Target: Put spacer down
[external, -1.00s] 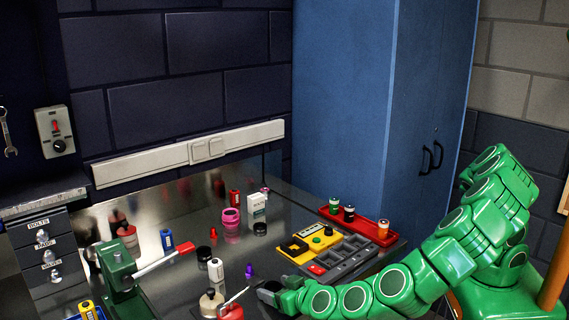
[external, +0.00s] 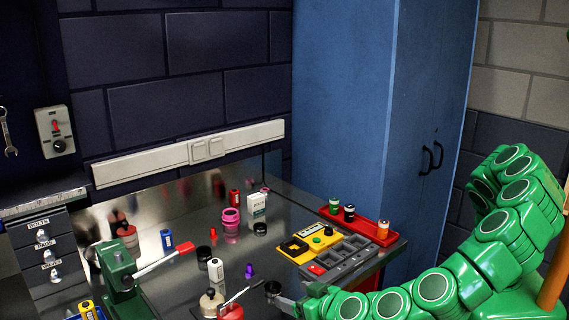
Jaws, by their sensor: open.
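A small dark round piece (external: 272,286), which looks like the spacer, is at the front of the metal bench, right of the red-topped can. My gripper (external: 285,301) is open just right of it, low over the bench. The piece appears to stand on the bench top, apart from or barely touching the fingertips; at this size I cannot tell which. The finger details are small and partly hidden by my wrist.
A yellow and grey tray (external: 322,248) lies behind my arm, with a red rack (external: 366,226) of small bottles beyond it. A purple piece (external: 249,270), a white bottle (external: 215,270) and a red-topped can (external: 231,312) stand left. A green vise (external: 118,268) is further left.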

